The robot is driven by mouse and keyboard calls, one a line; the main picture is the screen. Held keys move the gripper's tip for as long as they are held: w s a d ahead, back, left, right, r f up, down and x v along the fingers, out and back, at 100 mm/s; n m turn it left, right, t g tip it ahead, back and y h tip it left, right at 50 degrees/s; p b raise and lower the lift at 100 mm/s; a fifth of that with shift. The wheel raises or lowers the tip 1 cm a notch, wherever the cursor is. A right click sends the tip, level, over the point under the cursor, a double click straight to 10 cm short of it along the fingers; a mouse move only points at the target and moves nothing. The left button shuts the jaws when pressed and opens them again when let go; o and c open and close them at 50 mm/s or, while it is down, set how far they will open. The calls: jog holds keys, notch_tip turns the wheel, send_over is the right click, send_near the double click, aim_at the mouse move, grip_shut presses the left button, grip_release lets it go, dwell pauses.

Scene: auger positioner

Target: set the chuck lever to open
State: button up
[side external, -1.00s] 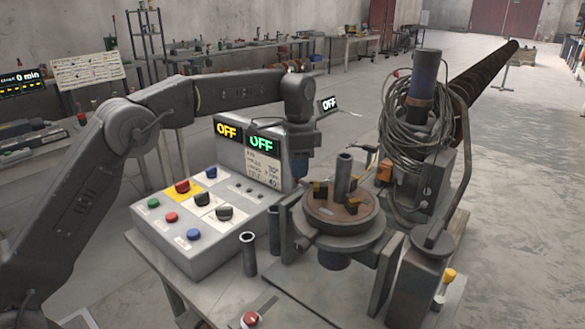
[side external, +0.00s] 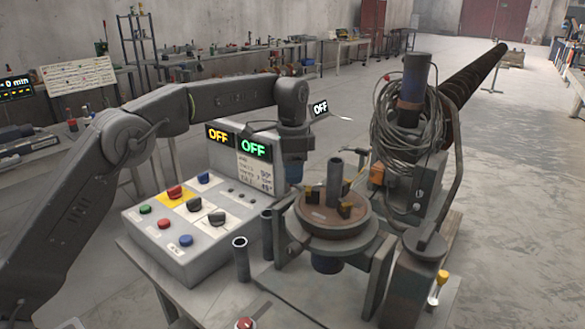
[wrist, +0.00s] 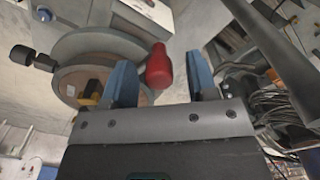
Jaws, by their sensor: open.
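My gripper (side external: 293,172) points down behind the round chuck (side external: 315,214), to its left in the side view. In the wrist view, its blue fingers (wrist: 160,82) are apart. A red rounded handle (wrist: 159,64) shows in the gap between them, with space on both sides. It looks like a lever grip, but I cannot tell for sure that it is the chuck lever. My gripper hides it in the side view. The chuck (wrist: 105,42) lies left of the fingers in the wrist view. An upright tube (side external: 334,180) stands in the chuck's middle.
A black-knobbed rod (wrist: 22,55) sticks out from the chuck. The control box (side external: 190,222) with buttons and two OFF displays is left of the chuck. An open tube (side external: 240,258) stands in front. The cable-wrapped auger drive (side external: 410,130) rises at right.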

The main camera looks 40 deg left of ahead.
notch_tip(320, 180, up, 6)
jog(key=shift+r, duration=0.75)
dwell(0.4)
jog(key=shift+s+r, duration=0.15)
jog(key=shift+r, duration=0.1)
jog(key=s+a+r+n+t, duration=0.1)
jog(key=s+r+n+t, duration=0.15)
jog(key=s, duration=0.65)
jog(key=s+a+r+n+t, duration=0.1)
jog(key=s+r+n, duration=0.25)
jog(key=s, duration=0.55)
jog(key=s+f+n+t, duration=0.1)
jog(key=s+f, duration=0.4)
jog(key=s, duration=0.4)
jog(key=s+f+n+t, duration=0.1)
jog(key=s+f+n, duration=0.1)
jog(key=s+f, duration=0.4)
jog(key=s, duration=0.2)
jog(key=shift+s+a, duration=0.4)
